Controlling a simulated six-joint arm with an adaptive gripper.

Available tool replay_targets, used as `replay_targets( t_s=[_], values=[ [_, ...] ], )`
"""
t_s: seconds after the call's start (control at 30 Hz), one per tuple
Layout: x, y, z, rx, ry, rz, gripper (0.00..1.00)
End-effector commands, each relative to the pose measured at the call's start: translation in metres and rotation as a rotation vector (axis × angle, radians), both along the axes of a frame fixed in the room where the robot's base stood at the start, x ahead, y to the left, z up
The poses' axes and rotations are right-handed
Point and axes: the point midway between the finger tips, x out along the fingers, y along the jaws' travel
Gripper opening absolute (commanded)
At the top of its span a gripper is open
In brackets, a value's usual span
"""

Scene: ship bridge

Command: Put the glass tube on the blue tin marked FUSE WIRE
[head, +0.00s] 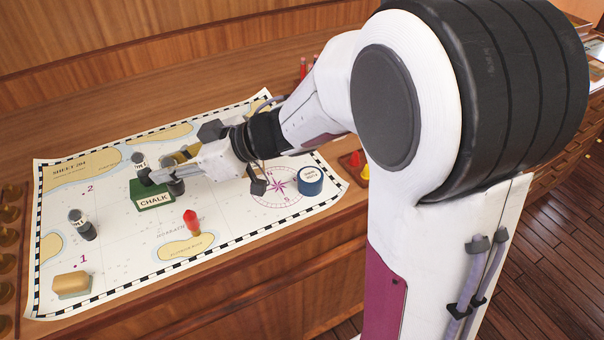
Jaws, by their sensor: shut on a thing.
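The blue tin (310,181) with a pale label stands on the chart's right part, beside a pink compass rose; its lettering is too small to read surely. A small tube with a white label and dark end (138,160) shows at my gripper's fingertips, just above the green CHALK box (151,201). My gripper (158,178) is shut on this tube, and its fingers partly hide it. Whether the tube touches the box I cannot tell. The tin's top looks clear.
A red-topped piece (191,221) stands between the CHALK box and the tin. A tan block (71,284) sits at the chart's front left. Red and yellow pieces (358,165) are right of the chart. Bare chart (250,225) lies left of the tin.

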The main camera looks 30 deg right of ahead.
Motion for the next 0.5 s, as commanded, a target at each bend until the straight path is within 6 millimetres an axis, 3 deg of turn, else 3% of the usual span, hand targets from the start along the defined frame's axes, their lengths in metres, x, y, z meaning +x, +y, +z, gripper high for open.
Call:
replay_targets(
  t_s=[0.5],
  values=[
    [0.02,-0.121,0.011,-0.001,-0.002,-0.198,0.01]
  ],
)
